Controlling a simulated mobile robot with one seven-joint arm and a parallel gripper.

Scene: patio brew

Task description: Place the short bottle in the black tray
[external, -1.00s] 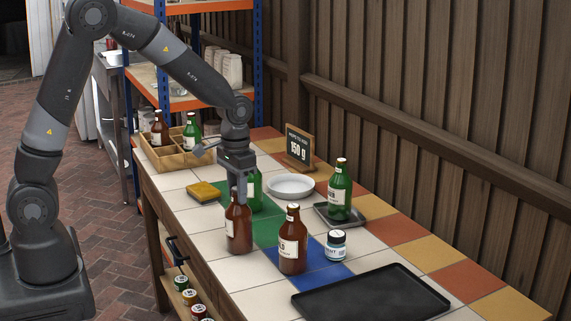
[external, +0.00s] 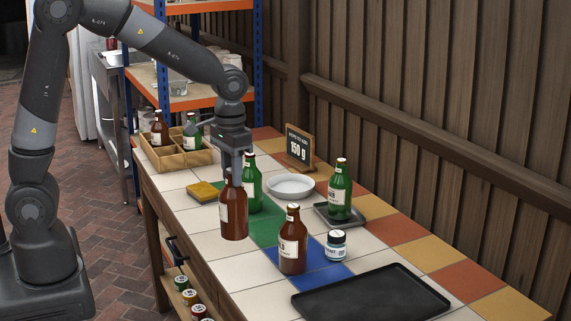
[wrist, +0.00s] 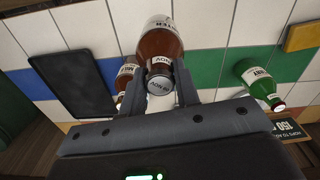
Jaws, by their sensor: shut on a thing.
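My gripper (external: 234,170) is shut on the neck of a brown bottle (external: 233,213) with a white label. The bottle hangs upright, a little above the tiled table; in the wrist view (wrist: 160,45) it sits between the fingers. A second brown bottle (external: 292,248) stands on the blue tiles, to the right of the held one. Which bottle is the short one is hard to tell by size. The large black tray (external: 371,297) lies empty at the front right of the table, and at the left of the wrist view (wrist: 62,88).
A green bottle (external: 251,188) stands close behind the held bottle. Another green bottle (external: 339,190) stands on a small dark tray (external: 326,216). A white plate (external: 290,186), price sign (external: 299,148) and wooden crate (external: 172,163) are farther back.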

